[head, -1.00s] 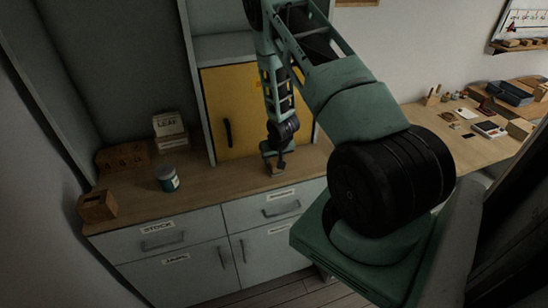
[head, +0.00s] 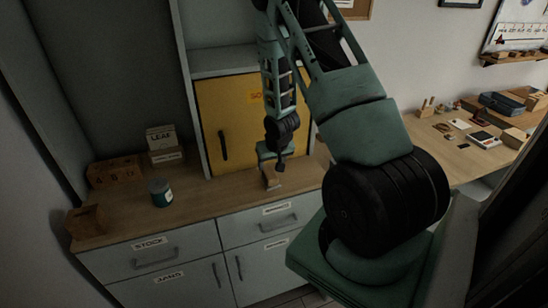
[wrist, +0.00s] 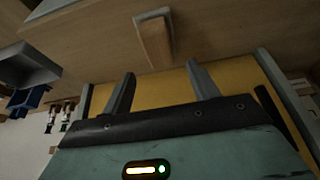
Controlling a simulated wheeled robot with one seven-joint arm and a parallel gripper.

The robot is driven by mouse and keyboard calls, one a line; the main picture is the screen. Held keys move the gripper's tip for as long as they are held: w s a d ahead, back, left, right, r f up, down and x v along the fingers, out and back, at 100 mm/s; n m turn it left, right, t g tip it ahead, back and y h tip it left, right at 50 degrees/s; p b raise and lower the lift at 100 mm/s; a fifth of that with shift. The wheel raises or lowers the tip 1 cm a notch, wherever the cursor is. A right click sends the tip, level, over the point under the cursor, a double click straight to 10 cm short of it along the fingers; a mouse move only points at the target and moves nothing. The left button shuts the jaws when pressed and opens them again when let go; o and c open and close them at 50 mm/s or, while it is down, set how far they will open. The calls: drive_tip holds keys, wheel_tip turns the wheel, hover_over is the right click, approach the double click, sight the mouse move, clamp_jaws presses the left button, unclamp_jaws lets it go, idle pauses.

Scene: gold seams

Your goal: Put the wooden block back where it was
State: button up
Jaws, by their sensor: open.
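A small wooden block (head: 271,181) stands upright on the wooden counter, in front of the yellow cabinet door. In the wrist view the block (wrist: 155,40) is at the top middle, wood-coloured with a grey end, beyond my fingertips. My gripper (head: 270,157) is just above the block in the head view and hides part of it. In the wrist view my gripper (wrist: 160,70) has its two fingers wide apart, with nothing between them. The block looks apart from both fingers there.
The counter (head: 225,194) also holds a teal jar (head: 160,193), a box labelled LEAF (head: 162,142), a wooden rack (head: 115,171) and a wooden box (head: 86,220). The yellow door (head: 240,120) is close behind my gripper. A desk (head: 450,160) with small items is right.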

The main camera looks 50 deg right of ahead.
drive_tip(key=shift+b+v, duration=0.65)
drive_tip(key=shift+v, duration=2.3)
drive_tip(key=a+r+n+g+y, duration=0.1)
drive_tip(key=a+r+n, duration=0.3)
drive_tip(key=a, duration=0.9)
drive_tip(key=a+r+n+y, duration=0.25)
drive_tip(key=a+r, duration=0.25)
drive_tip(key=a, duration=0.9)
drive_tip(key=s+a+r+n+g, duration=0.1)
drive_tip(key=s+a+r+n, duration=0.2)
drive_tip(key=s+a, duration=0.4)
drive_tip(key=s+a+r+n+g, duration=0.2)
drive_tip(key=s+a+r+n, duration=0.2)
drive_tip(key=s+a, duration=0.4)
drive_tip(key=s, duration=0.4)
drive_tip(key=shift+n, duration=0.35)
drive_tip(key=shift+h, duration=0.25)
wheel_tip(320, 180, down, 9)
drive_tip(key=b, duration=0.8)
drive_tip(key=shift+b, duration=0.4)
